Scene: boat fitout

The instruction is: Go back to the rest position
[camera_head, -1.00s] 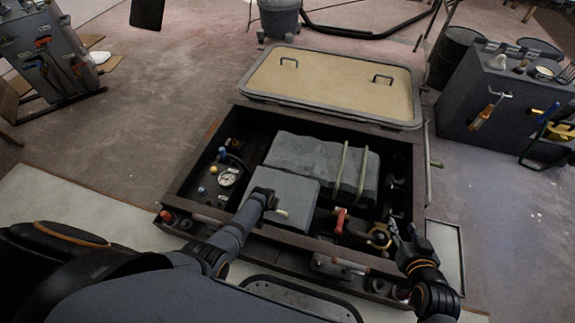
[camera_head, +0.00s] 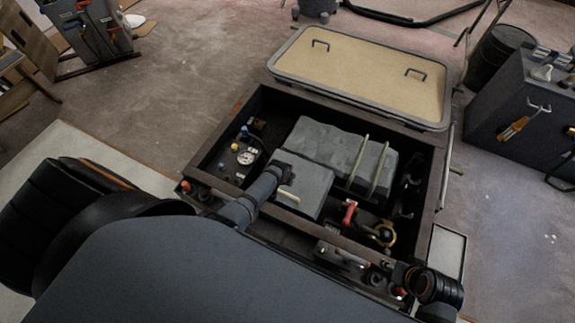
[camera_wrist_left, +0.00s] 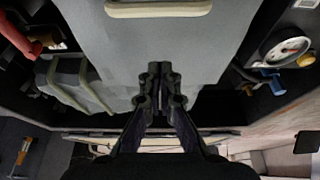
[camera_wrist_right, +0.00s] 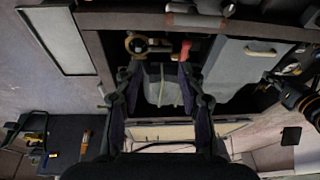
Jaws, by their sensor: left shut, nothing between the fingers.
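My left gripper (camera_wrist_left: 160,85) is shut and empty. It is over the grey box with the pale handle (camera_wrist_left: 158,9); in the head view my left arm reaches across that box (camera_head: 309,181). Whether the fingertips touch the box I cannot tell. My right gripper (camera_wrist_right: 163,80) is open and empty in the right wrist view, at the near side of the open hatch. In the head view the right arm is low at the bottom right, and its fingers are not clear there.
The sunken hatch (camera_head: 203,160) holds a ribbed grey block (camera_head: 334,150), a gauge (camera_head: 246,157), a red-handled valve (camera_head: 349,212) and a brass ring fitting (camera_head: 386,235). The tan lid (camera_head: 360,75) lies behind it. A grey tool cabinet (camera_head: 510,105) stands right; open floor is left.

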